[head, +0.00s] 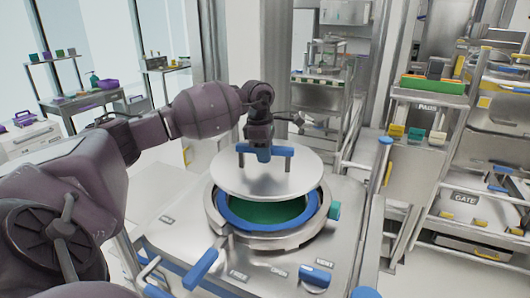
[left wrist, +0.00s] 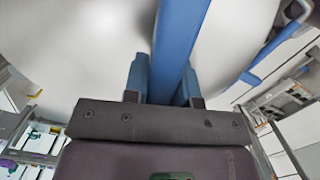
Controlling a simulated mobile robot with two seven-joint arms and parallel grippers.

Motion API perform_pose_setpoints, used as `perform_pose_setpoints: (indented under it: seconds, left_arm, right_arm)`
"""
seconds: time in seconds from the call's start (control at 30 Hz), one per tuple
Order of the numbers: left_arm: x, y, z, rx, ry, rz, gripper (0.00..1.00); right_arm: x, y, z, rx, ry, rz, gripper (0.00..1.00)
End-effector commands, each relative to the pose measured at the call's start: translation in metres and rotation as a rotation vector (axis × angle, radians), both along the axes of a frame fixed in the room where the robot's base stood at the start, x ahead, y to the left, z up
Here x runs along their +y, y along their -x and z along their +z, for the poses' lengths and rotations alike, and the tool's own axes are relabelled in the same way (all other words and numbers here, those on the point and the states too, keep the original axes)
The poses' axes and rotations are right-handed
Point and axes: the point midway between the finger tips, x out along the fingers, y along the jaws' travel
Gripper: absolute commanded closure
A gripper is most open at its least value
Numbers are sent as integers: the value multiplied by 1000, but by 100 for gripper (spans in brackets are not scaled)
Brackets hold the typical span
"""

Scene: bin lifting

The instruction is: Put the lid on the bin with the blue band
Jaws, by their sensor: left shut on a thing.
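The lid (head: 230,180) is a round, pale metal disc with a blue bar handle (left wrist: 180,35) on top. My left gripper (head: 264,153) is shut on this handle and holds the lid above the bin, slightly tilted in the head view. In the left wrist view the bar runs between the two fingers of my left gripper (left wrist: 163,85), with the lid's pale surface (left wrist: 85,40) behind it. The bin's blue band (head: 232,216) rings a round opening with a green inside, set in a metal collar. The lid hides the opening's far part. My right gripper is not in view.
The metal bench (head: 165,235) surrounds the bin. A blue lever (head: 200,269) and a blue knob (head: 316,275) stand at its front, and a teal knob (head: 334,210) sits at the collar's right. A loaded rack (head: 430,97) stands to the right.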

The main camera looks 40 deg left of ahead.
Motion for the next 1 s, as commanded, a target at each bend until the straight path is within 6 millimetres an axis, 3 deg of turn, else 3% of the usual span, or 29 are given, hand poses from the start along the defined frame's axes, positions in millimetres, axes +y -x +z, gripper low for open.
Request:
perform_pose_setpoints:
  seconds: [1.0]
  left_arm:
    - [0,-1,-47,-7,0,0,100]
  right_arm:
    - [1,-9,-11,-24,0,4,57]
